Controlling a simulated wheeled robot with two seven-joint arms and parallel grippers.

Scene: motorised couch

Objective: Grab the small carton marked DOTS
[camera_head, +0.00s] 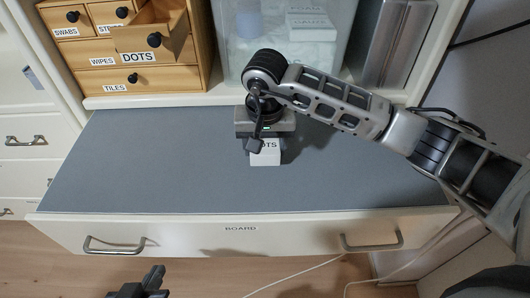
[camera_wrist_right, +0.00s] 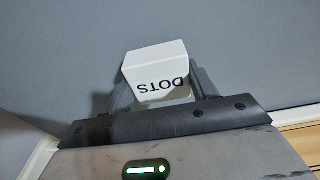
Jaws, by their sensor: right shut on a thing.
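The small white carton marked DOTS (camera_head: 265,154) is on the grey pull-out board (camera_head: 150,170) in the head view. In the right wrist view the carton (camera_wrist_right: 158,72) sits between the two fingers with its lettering upside down. My right gripper (camera_head: 264,140) comes in from the right and is shut on the carton; its body hides the carton's far part. Whether the carton touches the board I cannot tell. My left gripper (camera_head: 140,288) shows only partly at the bottom edge, below the board's front; its jaw state is unclear.
A wooden drawer cabinet (camera_head: 180,80) stands back left, with its drawer labelled DOTS (camera_head: 150,38) pulled out. A metal box (camera_head: 395,40) stands back right. The board's left half is clear.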

